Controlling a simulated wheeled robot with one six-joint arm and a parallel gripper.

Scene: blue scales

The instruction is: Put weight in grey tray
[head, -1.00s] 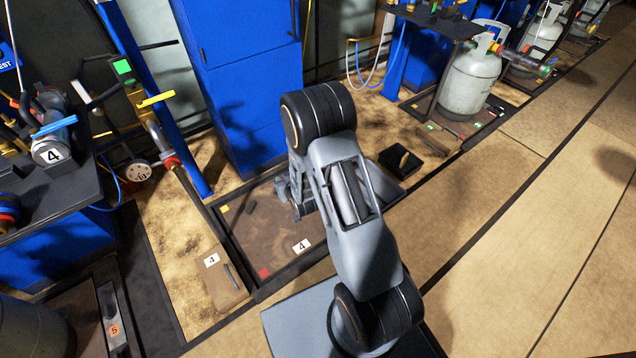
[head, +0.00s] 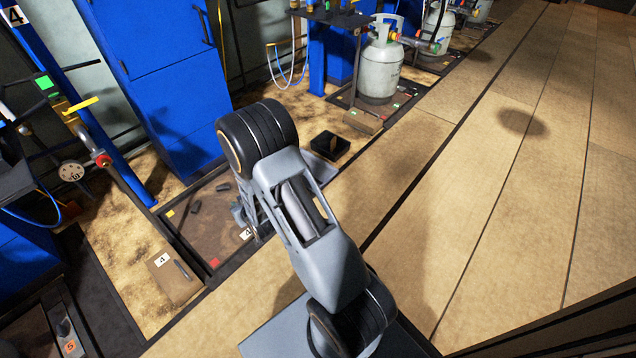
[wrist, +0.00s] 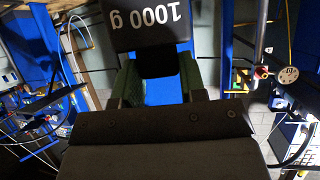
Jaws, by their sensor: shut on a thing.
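In the wrist view a black weight (wrist: 145,25) marked "1000 g", upside down in the picture, is held at the tips of my gripper (wrist: 158,72). The green-lined fingers are shut on it. In the head view my gripper (head: 243,214) is mostly hidden behind my arm, over the brown floor plate, and I cannot make out the weight there. A flat grey piece (head: 323,169), partly covered by my arm, lies right of it and may be the grey tray; I cannot tell for sure.
A black open box (head: 330,145) stands just beyond the grey piece. The brown plate (head: 205,235) has small dark pieces (head: 195,207) on it. A blue cabinet (head: 150,75) and a grey gas cylinder (head: 380,72) stand behind. The tan floor (head: 500,190) at right is clear.

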